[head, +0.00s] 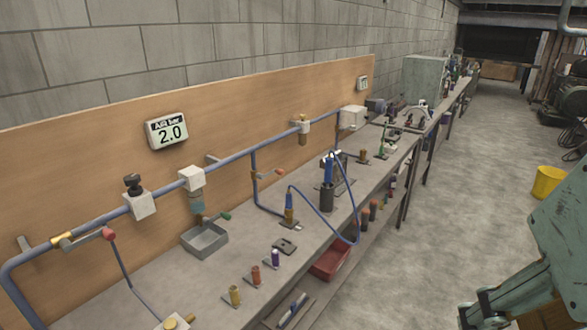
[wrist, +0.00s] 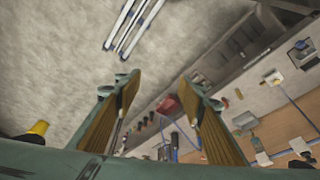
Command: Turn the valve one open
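A blue air pipe (head: 232,157) runs along the wooden backboard in the head view. Near its left end sits a brass valve (head: 63,240) with a lever ending in a red knob (head: 107,234); the lever lies roughly along the pipe. A second red-tipped lever (head: 279,171) is on a drop pipe near the middle, and a green-tipped lever (head: 225,216) is below the filter. I see no numbers, so I cannot tell which is valve one. In the wrist view my gripper (wrist: 165,85) is open and empty, away from the bench and every valve.
A black-knobbed regulator (head: 137,197) and a grey tray (head: 204,239) are nearby. Coloured fittings and a looped blue hose (head: 352,215) crowd the bench. A yellow bucket (head: 548,182) stands on the open floor.

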